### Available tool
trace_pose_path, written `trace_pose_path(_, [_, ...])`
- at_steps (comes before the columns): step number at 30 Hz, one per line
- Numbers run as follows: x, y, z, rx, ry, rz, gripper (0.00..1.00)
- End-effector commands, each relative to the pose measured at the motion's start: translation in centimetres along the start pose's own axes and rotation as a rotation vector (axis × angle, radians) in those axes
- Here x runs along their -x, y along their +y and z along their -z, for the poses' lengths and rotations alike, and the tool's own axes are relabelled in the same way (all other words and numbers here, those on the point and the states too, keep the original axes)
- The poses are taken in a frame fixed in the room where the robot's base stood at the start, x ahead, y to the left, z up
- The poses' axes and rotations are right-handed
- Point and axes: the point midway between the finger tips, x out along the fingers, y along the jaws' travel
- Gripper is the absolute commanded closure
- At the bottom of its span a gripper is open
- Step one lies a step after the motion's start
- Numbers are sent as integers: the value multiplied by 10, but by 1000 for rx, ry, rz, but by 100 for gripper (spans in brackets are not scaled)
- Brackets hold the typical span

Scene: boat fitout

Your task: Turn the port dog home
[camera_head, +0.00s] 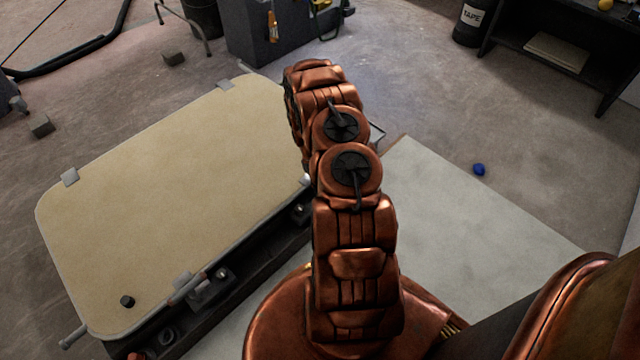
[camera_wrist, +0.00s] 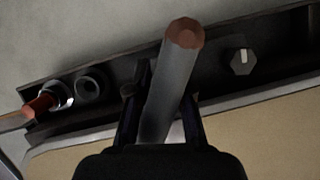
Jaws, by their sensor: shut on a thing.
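The cream hatch panel (camera_head: 165,200) with a grey rim lies at the left in the head view. A dog handle (camera_wrist: 172,85), a grey round bar with a reddish-brown end, stands out toward the camera in the wrist view. My gripper (camera_wrist: 160,115) is shut on this handle, with one dark finger on each side of it. The handle leans slightly right at its top and crosses the dark frame strip (camera_wrist: 115,85). Its pivot is hidden by the gripper. In the head view my arm hides the gripper and this handle.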

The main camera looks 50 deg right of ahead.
Motion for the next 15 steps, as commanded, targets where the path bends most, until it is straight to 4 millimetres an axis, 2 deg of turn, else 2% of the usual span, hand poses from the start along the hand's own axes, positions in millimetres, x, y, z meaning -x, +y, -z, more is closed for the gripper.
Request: trace_pose_path(15, [2,3,0,418,-1,-172,100])
